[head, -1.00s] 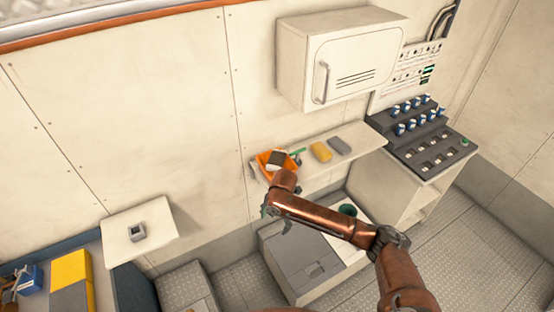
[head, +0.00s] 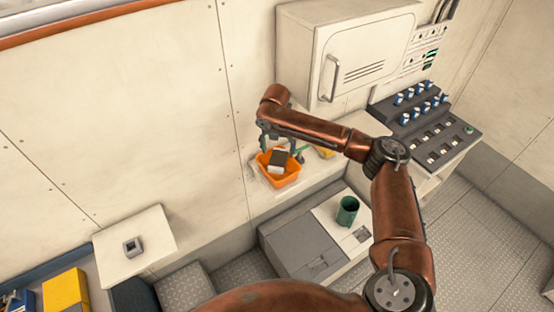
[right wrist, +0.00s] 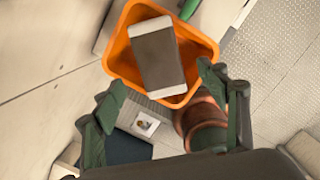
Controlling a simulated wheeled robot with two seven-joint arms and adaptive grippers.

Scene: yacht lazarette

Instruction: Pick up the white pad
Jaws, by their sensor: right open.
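The white pad (head: 274,169), white with a dark grey panel across its top face, lies tilted in an orange bin (head: 290,180) on the wall shelf. In the right wrist view the pad (right wrist: 157,53) rests inside the orange bin (right wrist: 205,45), one end near the bin's rim. My right gripper (head: 282,143) is open and empty above the bin, fingers pointing down. In the right wrist view its two fingers (right wrist: 163,85) stand apart, either side of the pad's near end, and it appears clear of them. My left gripper is out of view.
A green stick (right wrist: 188,8) lies by the bin. A yellow sponge (head: 325,152) on the shelf is partly hidden by my arm. A white cabinet (head: 355,50) hangs above. A green cup (head: 347,211) stands on the lower locker; a switch panel (head: 425,125) is right.

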